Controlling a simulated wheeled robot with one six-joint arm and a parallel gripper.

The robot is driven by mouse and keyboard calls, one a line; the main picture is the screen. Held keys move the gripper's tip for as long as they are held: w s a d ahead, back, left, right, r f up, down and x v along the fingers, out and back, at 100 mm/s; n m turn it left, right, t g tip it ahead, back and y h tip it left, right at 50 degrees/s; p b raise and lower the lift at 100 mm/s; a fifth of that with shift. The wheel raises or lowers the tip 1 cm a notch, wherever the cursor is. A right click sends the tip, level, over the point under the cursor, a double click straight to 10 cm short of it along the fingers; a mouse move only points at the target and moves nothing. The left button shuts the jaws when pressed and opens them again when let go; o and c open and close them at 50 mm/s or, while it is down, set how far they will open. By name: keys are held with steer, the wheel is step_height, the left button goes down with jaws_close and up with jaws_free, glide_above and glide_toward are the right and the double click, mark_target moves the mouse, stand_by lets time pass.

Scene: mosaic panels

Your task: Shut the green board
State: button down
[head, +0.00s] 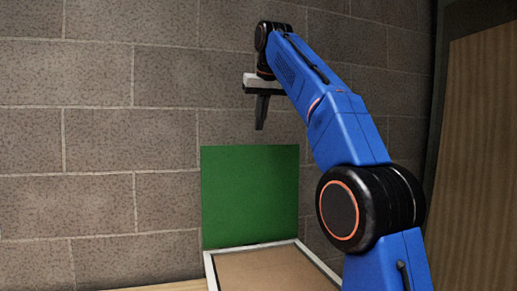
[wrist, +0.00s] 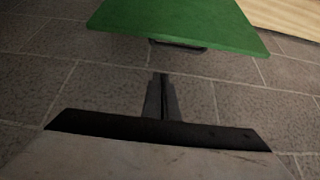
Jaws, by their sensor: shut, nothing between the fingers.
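The green board (head: 250,195) stands upright near the brick wall, its lower edge at the back of a white-framed tray-like base (head: 270,264) with a tan inside. So the board is open, raised from the base. My gripper (head: 260,126) points down above the board's top edge, apart from it in the picture. In the wrist view the fingers of my gripper (wrist: 162,80) are together and empty. The green board (wrist: 185,22) shows at the top of that view, beyond the fingertips, with a small dark part under its edge.
A grey block wall (head: 100,140) fills the background, close behind the board. A wooden panel in a dark frame (head: 480,150) stands at the right. A strip of light wood (head: 165,286) shows at the bottom left of the base. The space left of the board is clear.

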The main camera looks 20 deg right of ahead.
mark_target(258, 147)
steer(key=shift+s+f+x, duration=0.2)
steer(key=shift+s+x, duration=0.1)
steer(key=shift+x, duration=1.2)
steer(key=shift+s+f+x, duration=0.15)
steer(key=shift+s+x, duration=0.15)
steer(key=shift+x, duration=1.2)
steer(key=shift+s+f+x, duration=0.2)
steer(key=shift+s+x, duration=0.1)
steer(key=shift+x, duration=1.2)
steer(key=shift+s+d, duration=0.15)
